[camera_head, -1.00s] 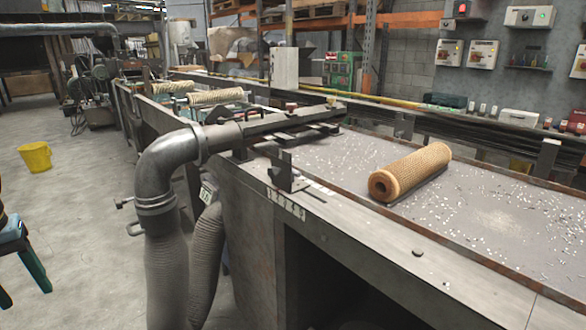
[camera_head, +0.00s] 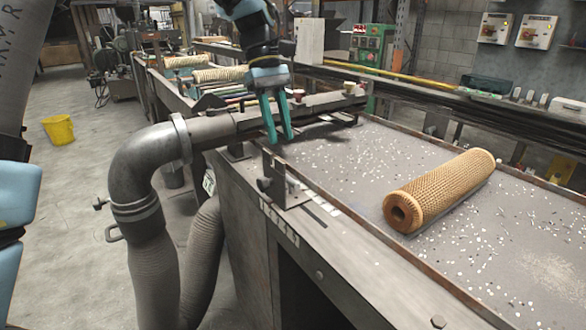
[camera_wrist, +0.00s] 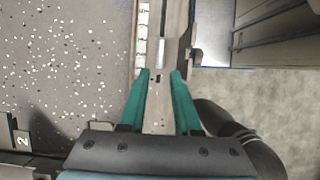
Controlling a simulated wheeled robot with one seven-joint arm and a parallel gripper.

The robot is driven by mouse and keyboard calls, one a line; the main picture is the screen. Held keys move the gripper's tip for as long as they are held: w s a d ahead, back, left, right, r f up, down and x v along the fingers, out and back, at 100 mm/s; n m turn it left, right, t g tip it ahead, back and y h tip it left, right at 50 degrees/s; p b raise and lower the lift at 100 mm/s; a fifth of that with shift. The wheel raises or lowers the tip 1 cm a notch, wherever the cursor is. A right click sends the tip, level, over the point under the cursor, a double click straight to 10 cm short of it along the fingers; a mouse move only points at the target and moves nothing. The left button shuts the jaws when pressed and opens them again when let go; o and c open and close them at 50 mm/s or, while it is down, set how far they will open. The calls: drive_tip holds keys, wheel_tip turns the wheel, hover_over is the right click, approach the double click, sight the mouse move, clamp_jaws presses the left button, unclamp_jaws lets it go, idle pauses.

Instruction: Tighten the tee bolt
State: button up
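My gripper (camera_head: 277,138) is above the near end of the bench bed, behind the upright metal bracket (camera_head: 272,168). Its two teal fingers point down and stand apart with nothing held. In the wrist view the open fingers (camera_wrist: 160,76) straddle the bench's edge strip from above. A dark bolt head (camera_head: 265,184) projects from the bracket, below and in front of the fingers. A dark rounded end (camera_wrist: 195,57) shows right of the fingers in the wrist view. A small T-shaped handle (camera_head: 100,204) sits on the pipe clamp. I cannot tell which is the tee bolt.
A mesh tube (camera_head: 440,190) lies on the flake-strewn bench bed (camera_head: 345,165). A metal elbow pipe (camera_head: 140,165) with hoses rises left of the bench.

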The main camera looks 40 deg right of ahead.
sight(289, 178)
drive_tip(key=p+x, duration=0.1)
drive_tip(key=x, duration=0.9)
drive_tip(key=shift+a, duration=0.1)
drive_tip(key=shift+c, duration=0.4)
clamp_jaws()
